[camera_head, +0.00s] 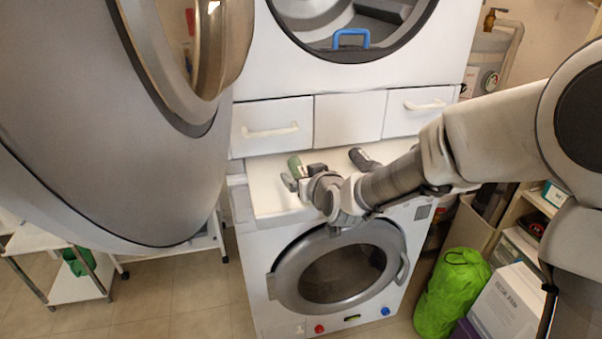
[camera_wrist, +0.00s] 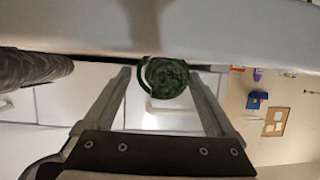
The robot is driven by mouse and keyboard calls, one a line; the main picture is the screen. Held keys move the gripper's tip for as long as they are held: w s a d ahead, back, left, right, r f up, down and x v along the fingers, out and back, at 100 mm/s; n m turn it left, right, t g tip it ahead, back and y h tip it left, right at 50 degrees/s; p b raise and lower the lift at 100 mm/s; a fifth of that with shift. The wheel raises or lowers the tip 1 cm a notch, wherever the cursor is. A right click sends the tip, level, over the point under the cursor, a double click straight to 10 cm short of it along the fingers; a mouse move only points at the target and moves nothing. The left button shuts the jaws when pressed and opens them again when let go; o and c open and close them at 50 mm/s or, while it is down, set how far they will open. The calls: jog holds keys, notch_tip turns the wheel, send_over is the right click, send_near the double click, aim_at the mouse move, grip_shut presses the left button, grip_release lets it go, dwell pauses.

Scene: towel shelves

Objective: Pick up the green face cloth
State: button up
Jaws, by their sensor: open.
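The green face cloth (camera_head: 295,166) is rolled up and lies on the white top of the lower washing machine, near its left end. In the wrist view the round end of the green cloth (camera_wrist: 166,77) faces me, centred between the fingertips. My gripper (camera_head: 303,176) is open and empty, reaching over the machine top with its fingers close to the cloth. In the wrist view the two fingers of my gripper (camera_wrist: 160,75) stand to either side of the cloth. I cannot tell whether the fingertips reach past its near end.
A dark grey rolled cloth (camera_head: 363,159) lies to the right on the same white top (camera_head: 275,203); it also shows at the left of the wrist view (camera_wrist: 32,68). White drawers (camera_head: 272,125) rise behind. A large open round door (camera_head: 150,110) hangs at the left.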

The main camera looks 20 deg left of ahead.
grip_shut()
dwell(0.5)
jog(key=shift+r, duration=0.1)
